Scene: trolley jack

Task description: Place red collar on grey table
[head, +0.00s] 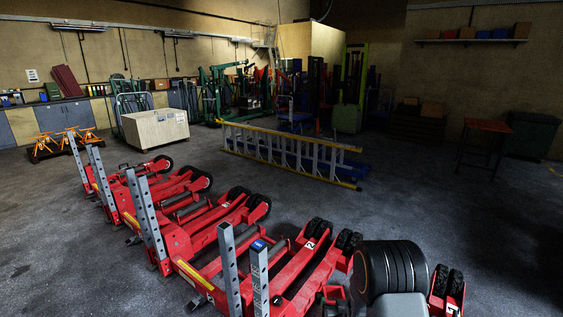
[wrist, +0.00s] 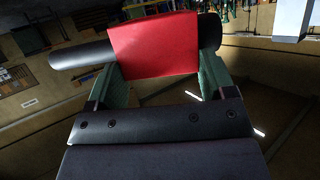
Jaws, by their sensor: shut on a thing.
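In the wrist view, my gripper (wrist: 160,82) is shut on the red collar (wrist: 152,45), with its green fingers at the collar's left and right sides. The collar shows as a plain red face. A dark round bar (wrist: 80,56) shows beyond both sides of it; I cannot tell whether the collar is around the bar or in front of it. My gripper does not show clearly in the head view. No table there is clearly the grey table; a small table with a reddish top (head: 487,125) stands at the right.
Red trolley jacks (head: 185,240) with upright grey perforated posts fill the lower left and middle floor. A yellow ladder (head: 290,150) lies on its side behind them. A wooden crate (head: 156,129) stands at the left back.

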